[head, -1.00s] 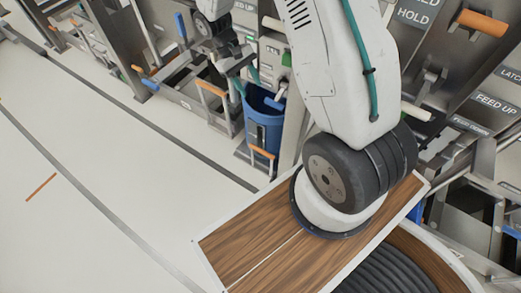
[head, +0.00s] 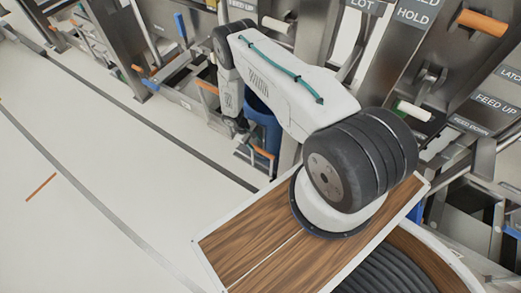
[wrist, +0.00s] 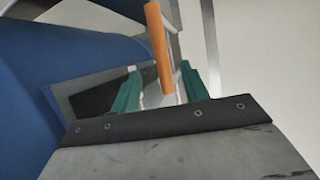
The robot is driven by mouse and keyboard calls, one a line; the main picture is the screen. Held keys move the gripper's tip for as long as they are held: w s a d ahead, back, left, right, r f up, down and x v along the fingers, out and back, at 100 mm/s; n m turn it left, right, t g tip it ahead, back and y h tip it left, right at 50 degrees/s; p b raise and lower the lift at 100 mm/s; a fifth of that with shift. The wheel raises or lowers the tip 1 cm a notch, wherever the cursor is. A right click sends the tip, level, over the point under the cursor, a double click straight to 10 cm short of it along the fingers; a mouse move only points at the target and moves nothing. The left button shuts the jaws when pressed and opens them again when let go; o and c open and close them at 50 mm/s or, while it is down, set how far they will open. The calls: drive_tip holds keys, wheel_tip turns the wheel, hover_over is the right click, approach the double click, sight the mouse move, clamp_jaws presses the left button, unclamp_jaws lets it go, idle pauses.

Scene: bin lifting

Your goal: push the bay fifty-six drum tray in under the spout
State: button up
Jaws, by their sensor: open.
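A blue drum (head: 265,128) stands among the machines, on a low tray with an orange handle (head: 263,153) in front; I cannot read a bay number on it. In the wrist view the orange handle (wrist: 158,50) runs up the picture, ahead of and between the green fingers of my gripper (wrist: 159,72). The fingers are apart, and I cannot tell whether they touch the handle. The blue drum (wrist: 60,60) fills the left of that view. In the head view my arm hides most of the gripper and part of the drum. The spout is not clearly visible.
Another orange handle (head: 208,86) is at the neighbouring bay to the left. Metal machine frames and labelled panels with levers (head: 485,22) line the back and right. The pale floor (head: 90,165) at left is clear apart from stripes.

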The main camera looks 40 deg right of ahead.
sight(261, 150)
drive_tip(key=x, duration=0.7)
drive_tip(key=shift+s+f, duration=0.1)
drive_tip(key=shift+f, duration=0.1)
clamp_jaws()
